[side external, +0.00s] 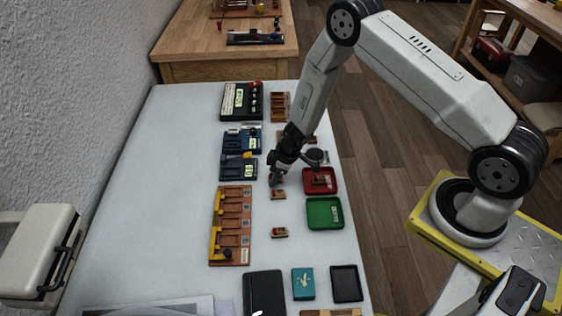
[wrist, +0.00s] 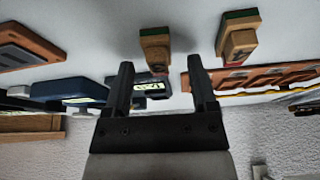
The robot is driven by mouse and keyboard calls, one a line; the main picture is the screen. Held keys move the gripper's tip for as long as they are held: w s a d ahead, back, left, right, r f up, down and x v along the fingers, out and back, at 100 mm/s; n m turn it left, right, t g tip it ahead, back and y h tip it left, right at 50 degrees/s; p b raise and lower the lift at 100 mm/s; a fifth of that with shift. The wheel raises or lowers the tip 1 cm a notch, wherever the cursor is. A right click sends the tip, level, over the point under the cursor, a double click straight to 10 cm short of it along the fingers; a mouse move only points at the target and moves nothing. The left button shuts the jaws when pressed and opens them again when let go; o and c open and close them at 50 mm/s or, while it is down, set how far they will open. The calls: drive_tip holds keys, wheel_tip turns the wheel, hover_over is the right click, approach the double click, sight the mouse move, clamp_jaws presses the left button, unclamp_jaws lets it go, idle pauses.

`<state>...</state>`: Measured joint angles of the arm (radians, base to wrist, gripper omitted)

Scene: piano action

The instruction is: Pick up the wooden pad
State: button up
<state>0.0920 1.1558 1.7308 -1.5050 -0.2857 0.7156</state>
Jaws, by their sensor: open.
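Two small wooden pads, each with a green and a red part, lie on the white table. The nearer one to my gripper (side external: 275,180) is this wooden pad (side external: 279,195), just below the jaws in the side view. The other wooden pad (side external: 280,232) lies further toward the front. In the wrist view, one pad (wrist: 155,48) appears beyond and between the open fingers (wrist: 160,75), and the other pad (wrist: 238,38) is to the right. My gripper is open, empty and apart from both pads. Another small wooden piece (side external: 319,180) sits in the red tray.
A red tray (side external: 333,187) and a green tray (side external: 325,213) stand right of the pads. A brown slotted rack (side external: 245,226) with yellow parts lies left. Blue boxes (side external: 232,143) stand behind. A black case (side external: 264,290) and teal box (side external: 303,283) lie in front.

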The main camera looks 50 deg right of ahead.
idle(0.5)
clamp_jaws()
wheel_tip(320, 180, up, 10)
idle(1.1)
drive_tip(key=shift+w, duration=0.1)
idle(0.4)
drive_tip(key=shift+n, duration=0.3)
drive_tip(key=w+a, duration=0.2)
drive_tip(key=w, duration=0.1)
drive_tip(key=w+a+f, duration=0.1)
drive_tip(key=w+a, duration=0.2)
drive_tip(key=w, duration=0.1)
drive_tip(key=w+a+f, duration=0.1)
drive_tip(key=w+a, duration=0.2)
drive_tip(key=w, duration=0.1)
drive_tip(key=shift+w+f, duration=0.1)
